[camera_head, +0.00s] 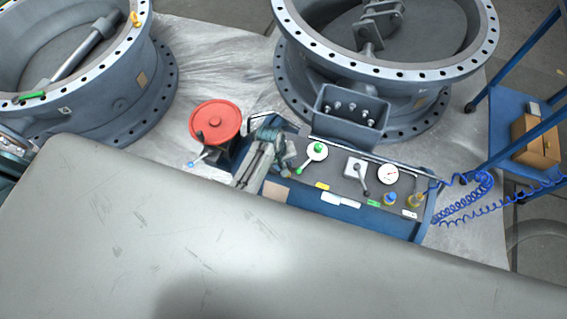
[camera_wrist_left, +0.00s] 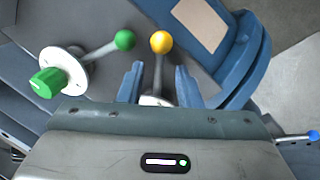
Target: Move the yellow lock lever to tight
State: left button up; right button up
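The lock lever with a yellow ball (camera_wrist_left: 160,42) stands between my left gripper's fingers in the left wrist view. Its stem runs back to a pale base (camera_wrist_left: 155,101), partly hidden by the gripper body. My left gripper (camera_wrist_left: 160,70) is open, with a visible gap on each side of the stem. In the head view my left gripper (camera_head: 254,172) is over the left end of the valve panel and hides the yellow lever. No marking for tight is readable. My right gripper is not in view.
A green-ball lever (camera_wrist_left: 122,40) with a green knob (camera_wrist_left: 48,82) is close beside the left finger. A red handwheel (camera_head: 216,121) stands left of the panel. Large valves (camera_head: 385,90) stand behind.

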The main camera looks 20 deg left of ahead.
pick_arm(q)
jog(key=shift+d+f, duration=0.15)
jog(key=shift+f, duration=0.4)
grip_shut()
